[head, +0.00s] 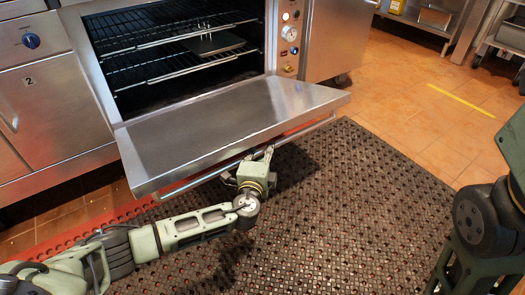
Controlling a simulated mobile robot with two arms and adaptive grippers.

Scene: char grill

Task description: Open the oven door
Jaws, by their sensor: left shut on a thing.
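The oven (180,55) stands at the top centre with its dark inside and wire racks showing. Its steel door (225,128) is hinged along the bottom and is lowered, with its inner face up and sloping slightly toward me. A bar handle (310,130) runs along the door's outer edge. My left gripper (262,155) is at this handle, near the middle of the edge, shut on it. The door edge partly hides the fingers. My right arm shows at the right edge, but its gripper is out of view.
A perforated dark mat (350,200) covers the floor before the oven, with orange tiles (425,110) to the right. A control panel (290,35) is right of the opening. A steel cabinet (50,120) stands left. A metal shelf (425,25) is at the back right.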

